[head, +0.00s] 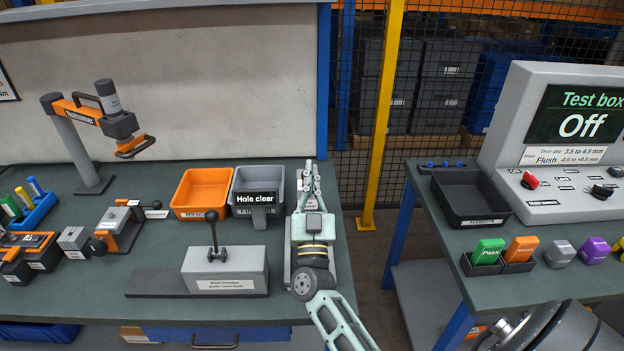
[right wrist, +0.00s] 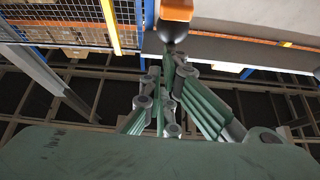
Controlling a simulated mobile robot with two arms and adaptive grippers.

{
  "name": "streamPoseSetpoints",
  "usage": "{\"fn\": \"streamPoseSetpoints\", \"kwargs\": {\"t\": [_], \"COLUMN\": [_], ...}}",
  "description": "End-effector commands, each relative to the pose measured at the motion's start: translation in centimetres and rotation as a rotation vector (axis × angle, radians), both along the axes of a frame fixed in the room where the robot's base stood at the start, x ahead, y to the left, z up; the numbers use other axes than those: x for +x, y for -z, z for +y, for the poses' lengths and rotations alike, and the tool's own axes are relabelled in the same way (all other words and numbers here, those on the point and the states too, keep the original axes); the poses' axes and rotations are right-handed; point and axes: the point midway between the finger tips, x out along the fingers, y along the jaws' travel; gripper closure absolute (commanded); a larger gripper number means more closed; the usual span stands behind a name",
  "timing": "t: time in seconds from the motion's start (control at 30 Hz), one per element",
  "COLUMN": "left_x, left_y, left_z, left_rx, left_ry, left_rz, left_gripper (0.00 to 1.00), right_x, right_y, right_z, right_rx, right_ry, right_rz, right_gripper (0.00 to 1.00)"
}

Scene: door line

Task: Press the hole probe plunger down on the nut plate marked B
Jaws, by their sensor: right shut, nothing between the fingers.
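My right gripper (head: 309,172) is shut and empty, held over the right end of the left bench. Its arm reaches in from the bottom of the head view and covers most of a grey fixture (head: 289,235) below it. In the right wrist view a black round knob (right wrist: 172,30) under an orange part (right wrist: 176,9) lies just beyond the shut fingers (right wrist: 168,98); I cannot tell whether they touch. A dark sign reading "Hole clear" (head: 257,198) stands left of the gripper. I cannot make out the plunger or a letter B in the head view. My left gripper is out of view.
A grey block with a black-knobbed lever (head: 225,270) stands left of my right arm. An orange bin (head: 203,190) and a grey bin (head: 240,181) stand behind it. A test box reading "Off" (head: 578,125) and a black tray (head: 470,198) are on the right bench.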

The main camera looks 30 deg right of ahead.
Motion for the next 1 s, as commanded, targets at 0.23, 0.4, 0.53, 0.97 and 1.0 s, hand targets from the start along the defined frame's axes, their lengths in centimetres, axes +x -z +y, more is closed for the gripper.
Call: {"fn": "streamPoseSetpoints", "kwargs": {"t": [0.23,0.4,0.53,0.97,1.0], "left_x": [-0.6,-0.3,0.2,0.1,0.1], "left_y": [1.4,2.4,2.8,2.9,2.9], "left_z": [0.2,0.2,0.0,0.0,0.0], "left_rx": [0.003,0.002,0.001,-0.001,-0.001], "left_ry": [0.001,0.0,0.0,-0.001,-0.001], "left_rz": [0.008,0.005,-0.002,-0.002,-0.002], "left_gripper": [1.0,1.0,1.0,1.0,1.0], "right_x": [-3.2,-5.5,-6.6,-7.2,-7.2], "right_y": [2.2,3.6,4.2,4.3,4.4], "right_z": [2.0,3.5,4.2,4.6,4.6], "right_rx": [0.003,0.002,0.001,0.0,0.0], "right_ry": [0.0,0.0,0.0,0.0,0.0], "right_rz": [0.001,0.0,-0.002,-0.004,-0.004], "right_gripper": [1.0,1.0,1.0,1.0,1.0]}}
